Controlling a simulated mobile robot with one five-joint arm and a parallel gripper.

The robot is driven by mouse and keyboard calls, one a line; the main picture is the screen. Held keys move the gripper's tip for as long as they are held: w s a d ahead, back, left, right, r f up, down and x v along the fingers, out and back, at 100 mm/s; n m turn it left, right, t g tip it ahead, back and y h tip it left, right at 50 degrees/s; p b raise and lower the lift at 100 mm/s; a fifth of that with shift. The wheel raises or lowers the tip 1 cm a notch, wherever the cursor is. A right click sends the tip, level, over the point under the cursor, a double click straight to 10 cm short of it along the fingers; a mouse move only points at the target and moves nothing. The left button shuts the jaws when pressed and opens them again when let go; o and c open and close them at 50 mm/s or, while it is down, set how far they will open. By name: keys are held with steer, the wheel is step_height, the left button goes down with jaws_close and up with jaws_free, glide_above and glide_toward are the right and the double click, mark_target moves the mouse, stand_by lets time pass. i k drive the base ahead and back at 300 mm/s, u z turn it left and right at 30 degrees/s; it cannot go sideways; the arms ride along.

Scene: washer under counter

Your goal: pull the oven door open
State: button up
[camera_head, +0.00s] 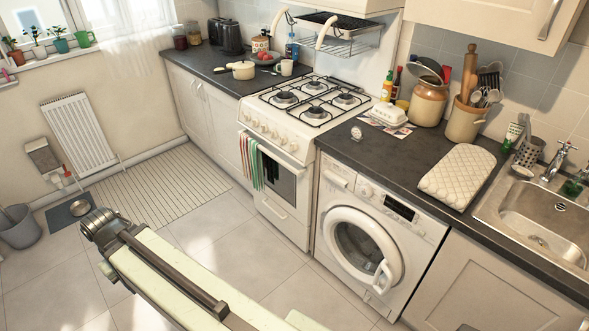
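The white oven (262,133) stands in the counter run, under a gas hob. Its door (285,190), with a dark window, looks shut. A striped towel (249,162) hangs over the left part of the door's top edge and hides part of the handle there. My arm reaches in from the bottom edge toward the left, ending in a metal joint in front of the oven and well apart from it. No gripper fingers show in this view.
A washing machine (367,240) with a round door stands right of the oven. Tiled floor (215,235) in front of the oven is clear except for my arm. A grey bucket (20,228) is at far left.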

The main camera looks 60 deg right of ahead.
mark_target(290, 184)
steer(key=u, duration=0.1)
steer(key=i, duration=0.95)
steer(key=z, duration=0.1)
